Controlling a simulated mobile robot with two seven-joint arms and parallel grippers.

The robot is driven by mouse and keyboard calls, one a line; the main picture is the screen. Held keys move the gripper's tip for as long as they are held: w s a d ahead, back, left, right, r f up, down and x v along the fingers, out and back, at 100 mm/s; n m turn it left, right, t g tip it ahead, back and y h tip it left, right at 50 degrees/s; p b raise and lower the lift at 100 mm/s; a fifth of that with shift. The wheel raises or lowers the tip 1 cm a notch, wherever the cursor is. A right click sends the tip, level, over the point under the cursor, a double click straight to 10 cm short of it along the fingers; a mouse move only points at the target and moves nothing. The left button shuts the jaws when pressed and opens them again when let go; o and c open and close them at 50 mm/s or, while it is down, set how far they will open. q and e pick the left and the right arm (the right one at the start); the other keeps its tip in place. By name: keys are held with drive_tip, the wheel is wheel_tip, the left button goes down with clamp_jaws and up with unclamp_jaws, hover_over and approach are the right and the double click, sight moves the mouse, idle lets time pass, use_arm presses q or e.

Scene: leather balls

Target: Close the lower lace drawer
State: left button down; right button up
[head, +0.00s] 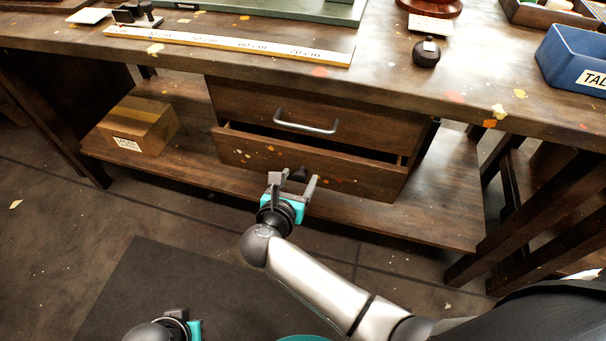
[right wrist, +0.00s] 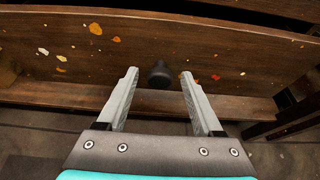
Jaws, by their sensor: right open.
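The lower lace drawer (head: 250,151) is a dark wooden drawer under the workbench. It stands partly pulled out, with a dark gap along its top edge. Its front has paint specks and a round black knob (right wrist: 160,75). My right gripper (head: 293,180) is in front of the drawer. Its two fingers are apart, with the knob showing between and just beyond the fingertips in the right wrist view (right wrist: 158,82). I cannot tell whether they touch it. My left gripper (head: 176,316) is at the bottom edge of the head view, mostly cut off.
The upper drawer (head: 250,103) with a metal bar handle (head: 306,123) looks shut. A cardboard box (head: 138,126) sits on the lower shelf at left. The benchtop holds a ruler (head: 230,45), a black round object (head: 427,53) and a blue bin (head: 575,58). Shelf space right of the drawers is clear.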

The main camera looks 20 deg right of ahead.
drive_tip(key=shift+w, duration=0.1)
idle(0.3)
clamp_jaws()
idle(0.4)
drive_tip(key=shift+d, duration=0.1)
idle(0.8)
